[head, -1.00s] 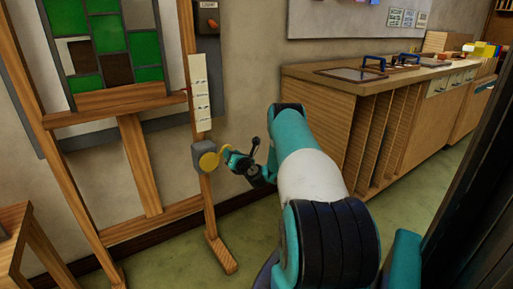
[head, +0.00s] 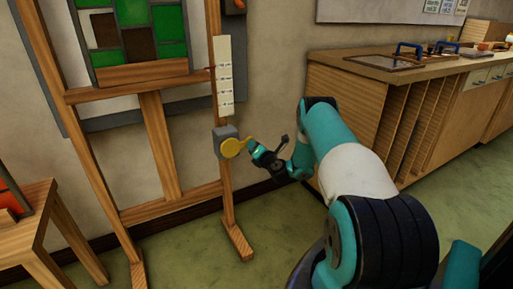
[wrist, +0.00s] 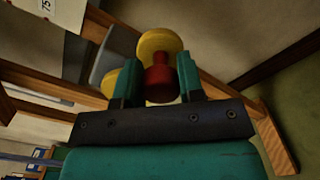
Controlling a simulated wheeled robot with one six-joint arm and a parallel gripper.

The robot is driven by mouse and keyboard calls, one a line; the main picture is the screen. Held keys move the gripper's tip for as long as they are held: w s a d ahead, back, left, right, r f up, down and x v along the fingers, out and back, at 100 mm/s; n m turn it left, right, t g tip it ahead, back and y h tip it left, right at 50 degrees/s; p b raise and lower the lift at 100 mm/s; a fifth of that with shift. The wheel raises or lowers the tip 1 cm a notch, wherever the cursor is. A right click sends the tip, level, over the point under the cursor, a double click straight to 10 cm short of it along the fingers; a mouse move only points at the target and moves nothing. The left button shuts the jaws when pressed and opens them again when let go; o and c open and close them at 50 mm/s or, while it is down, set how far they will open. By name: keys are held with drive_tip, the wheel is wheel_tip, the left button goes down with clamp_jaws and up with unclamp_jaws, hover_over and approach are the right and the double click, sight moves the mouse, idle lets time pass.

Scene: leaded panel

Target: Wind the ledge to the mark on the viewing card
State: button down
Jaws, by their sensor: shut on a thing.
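The easel's wooden ledge (head: 140,75) carries a leaded panel (head: 130,35) of green, brown and white panes. A white marked strip (head: 225,75) stands on the right post. A small red pointer (head: 211,68) shows at its left edge, in the upper half. Below is a grey box (head: 222,132) with a yellow disc (head: 230,147). My gripper (head: 254,149) is at the disc's right side. In the wrist view, my gripper (wrist: 158,83) is shut on a red knob (wrist: 158,80) in front of yellow round parts (wrist: 160,41). I cannot identify a viewing card or read its mark.
A wooden stool or table (head: 25,225) stands at lower left. A workbench (head: 350,90) with upright slots stands at right. The easel's foot (head: 237,240) extends onto the floor. Green floor (head: 190,260) is open in front.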

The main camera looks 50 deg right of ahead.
drive_tip(key=shift+f, duration=0.1)
drive_tip(key=c, duration=0.7)
unclamp_jaws()
drive_tip(key=shift+a, duration=0.1)
drive_tip(key=shift+c, duration=0.2)
drive_tip(key=shift+s, duration=0.6)
drive_tip(key=p, duration=0.1)
drive_tip(key=s+p, duration=0.1)
drive_tip(key=p, duration=0.1)
drive_tip(key=s+r+p, duration=0.1)
drive_tip(key=p, duration=0.1)
drive_tip(key=shift+a, duration=0.3)
drive_tip(key=shift+s+f+p, duration=0.1)
drive_tip(key=shift+s+p, duration=0.05)
drive_tip(key=shift+p, duration=0.8)
